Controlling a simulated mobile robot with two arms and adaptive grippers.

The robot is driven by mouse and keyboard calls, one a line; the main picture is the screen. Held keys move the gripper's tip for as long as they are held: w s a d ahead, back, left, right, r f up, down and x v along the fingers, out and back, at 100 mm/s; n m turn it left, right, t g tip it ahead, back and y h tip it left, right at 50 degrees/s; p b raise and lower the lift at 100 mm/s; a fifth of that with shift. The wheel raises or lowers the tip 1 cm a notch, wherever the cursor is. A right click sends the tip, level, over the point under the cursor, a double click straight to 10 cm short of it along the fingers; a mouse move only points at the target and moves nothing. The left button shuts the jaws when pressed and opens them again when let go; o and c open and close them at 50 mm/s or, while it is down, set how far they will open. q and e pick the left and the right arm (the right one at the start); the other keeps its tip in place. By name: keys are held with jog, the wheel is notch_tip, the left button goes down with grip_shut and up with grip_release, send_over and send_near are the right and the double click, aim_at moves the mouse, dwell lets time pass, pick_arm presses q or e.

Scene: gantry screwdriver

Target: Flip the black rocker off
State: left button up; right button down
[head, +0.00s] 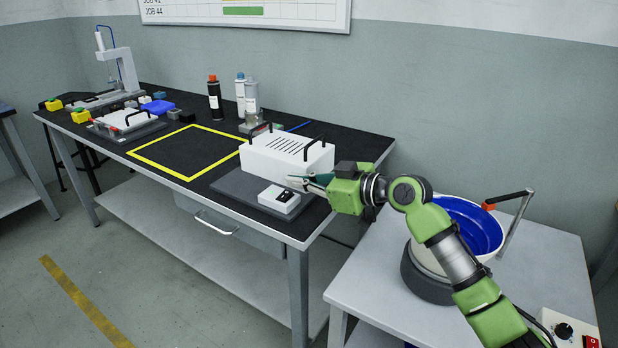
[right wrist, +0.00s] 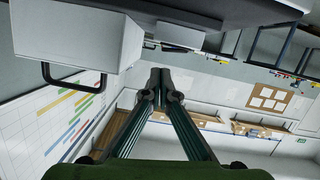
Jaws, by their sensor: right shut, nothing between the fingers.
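A small white switch box (head: 277,203) sits on the dark mat near the front right end of the black bench. A black rocker (head: 284,196) shows on its top; its tilt is too small to tell. My right gripper (head: 295,180) is shut and empty, with its fingertips just above and behind the switch box, apart from the rocker as far as I can tell. In the right wrist view the shut fingertips (right wrist: 160,74) point toward the small white box (right wrist: 180,37), and the rocker cannot be made out. My left gripper is not in view.
A white slotted case with black handles (head: 270,158) stands right behind the switch box; it also shows in the right wrist view (right wrist: 75,38). A yellow-taped square (head: 165,164) on the bench is empty. A blue-lined bowl (head: 475,228) stands on the side table.

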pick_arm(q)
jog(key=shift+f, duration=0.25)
pick_arm(e)
jog(key=shift+w+d+f, duration=0.1)
jog(key=shift+d+f, duration=0.05)
jog(key=shift+f, duration=0.75)
jog(key=shift+w+d+f+m, duration=0.1)
jog(key=shift+f+m, duration=0.3)
jog(key=shift+f, duration=0.05)
jog(key=shift+r, duration=0.1)
